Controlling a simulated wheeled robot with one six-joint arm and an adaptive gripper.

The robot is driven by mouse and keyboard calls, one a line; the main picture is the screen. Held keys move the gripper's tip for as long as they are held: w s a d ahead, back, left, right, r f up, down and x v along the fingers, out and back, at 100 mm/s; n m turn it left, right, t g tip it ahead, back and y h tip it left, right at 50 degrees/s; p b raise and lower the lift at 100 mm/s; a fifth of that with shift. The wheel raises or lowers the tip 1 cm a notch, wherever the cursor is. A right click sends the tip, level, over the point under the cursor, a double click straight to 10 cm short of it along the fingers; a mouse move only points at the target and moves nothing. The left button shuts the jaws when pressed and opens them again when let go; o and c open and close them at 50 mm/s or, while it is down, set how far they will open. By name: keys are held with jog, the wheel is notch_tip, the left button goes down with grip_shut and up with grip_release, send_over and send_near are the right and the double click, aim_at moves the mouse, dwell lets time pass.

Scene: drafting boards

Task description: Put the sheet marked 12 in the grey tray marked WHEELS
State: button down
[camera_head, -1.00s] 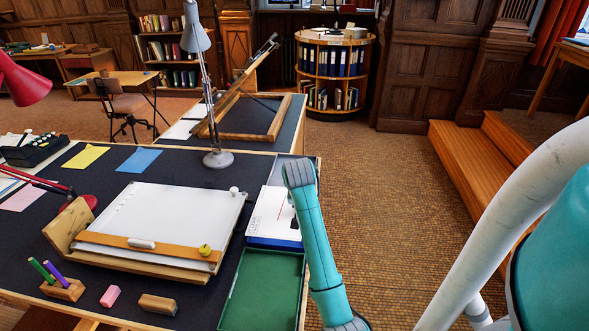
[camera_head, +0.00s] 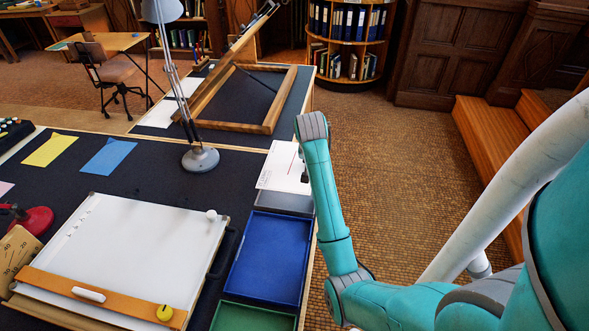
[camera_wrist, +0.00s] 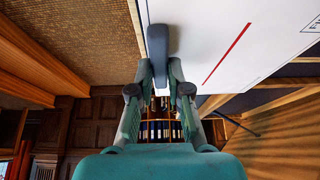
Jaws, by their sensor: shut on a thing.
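A white sheet (camera_head: 283,168) with a thin red line is held at its edge by my gripper (camera_wrist: 158,58). The sheet also shows large in the wrist view (camera_wrist: 230,35). Its number cannot be read. In the head view my arm mostly hides the gripper, at the sheet's right edge. A grey tray (camera_head: 284,203) lies just beyond the blue tray, with its near part showing below the sheet. The sheet covers its far part in the picture, and I cannot tell the gap between them. No WHEELS mark is readable.
A blue tray (camera_head: 268,258) and a green tray (camera_head: 240,318) lie nearer in the same row, both looking empty. A drawing board (camera_head: 130,245) is left of them. A grey lamp (camera_head: 200,158) stands behind. The floor right of the desk is clear.

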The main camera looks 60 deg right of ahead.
jog(key=shift+w+d, duration=0.2)
jog(key=shift+d, duration=0.25)
jog(key=shift+d+f, duration=0.2)
jog(key=shift+f, duration=4.75)
jog(key=shift+f, duration=0.1)
jog(key=c, duration=1.1)
grip_release()
jog(key=v, duration=1.2)
jog(key=shift+d, duration=0.1)
